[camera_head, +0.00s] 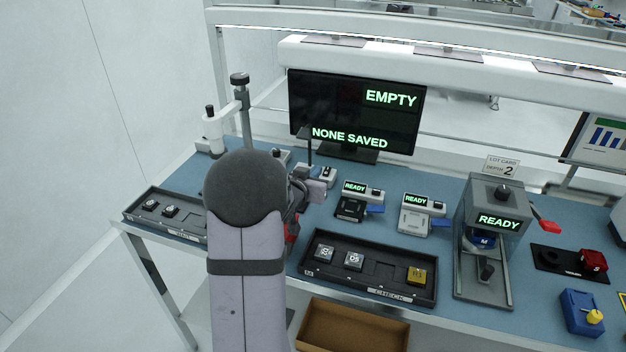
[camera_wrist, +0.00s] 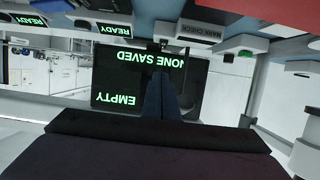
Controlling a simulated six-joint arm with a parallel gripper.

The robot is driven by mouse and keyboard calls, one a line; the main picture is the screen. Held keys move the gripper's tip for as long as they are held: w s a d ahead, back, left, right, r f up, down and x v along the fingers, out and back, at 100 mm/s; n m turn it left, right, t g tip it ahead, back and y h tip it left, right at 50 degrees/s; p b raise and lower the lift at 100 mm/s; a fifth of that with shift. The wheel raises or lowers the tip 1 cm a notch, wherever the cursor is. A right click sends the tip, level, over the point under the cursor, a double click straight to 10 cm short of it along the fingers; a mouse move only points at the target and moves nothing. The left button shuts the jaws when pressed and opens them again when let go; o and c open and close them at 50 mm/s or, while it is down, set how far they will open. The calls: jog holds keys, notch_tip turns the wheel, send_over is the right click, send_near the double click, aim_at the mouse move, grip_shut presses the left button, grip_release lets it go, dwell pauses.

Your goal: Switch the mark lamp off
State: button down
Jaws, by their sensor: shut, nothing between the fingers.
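A box labelled MARK CHECK (camera_wrist: 200,32) shows upside down at the top of the wrist view. A small pale unit with a dark part on top (camera_head: 328,173) stands before the monitor in the head view; I cannot tell whether it is the same box. I cannot make out a lit lamp or the switch state. My gripper (camera_head: 318,190) is mostly behind my arm in the head view. In the wrist view its fingers (camera_wrist: 161,78) are together and empty, in front of the monitor.
The monitor (camera_head: 408,118) reads EMPTY and NONE SAVED. Two READY testers (camera_head: 352,208) (camera_head: 413,222) and a READY press (camera_head: 488,195) stand to the right. A black tray with several blocks (camera_head: 335,280) lies in front. A smaller tray (camera_head: 190,230) lies left.

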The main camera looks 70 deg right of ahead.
jog(key=shift+a, duration=0.8)
jog(key=w+a+r+n+t+y+p, duration=0.1)
jog(key=w+a+n+t+y+p, duration=0.15)
jog(key=w+a, duration=0.5)
jog(key=w+a+n+t+y+p, duration=0.25)
jog(key=w+a, duration=0.25)
jog(key=w, duration=0.5)
jog(key=w+a+n+t+y+p, duration=0.1)
jog(key=w+a+n+y+p, duration=0.15)
jog(key=a, duration=0.55)
jog(key=w+a+n+y+p, duration=0.15)
jog(key=w+a, duration=0.25)
jog(key=a, duration=0.4)
jog(key=s+a+r+n+g+y+p, duration=0.2)
jog(key=s+a+n+y+p, duration=0.15)
jog(key=a, duration=0.85)
jog(key=s+a+r+n+g+y+p, duration=0.1)
jog(key=s+a+n+g+y+p, duration=0.2)
jog(key=a, duration=1)
jog(key=s+a+r+n+g+h, duration=0.1)
jog(key=s+a+r+n, duration=0.2)
jog(key=s, duration=0.5)
notch_tip(320, 180, down, 7)
jog(key=b, duration=0.4)
jog(key=shift+a+r, duration=0.2)
jog(key=shift+a, duration=0.25)
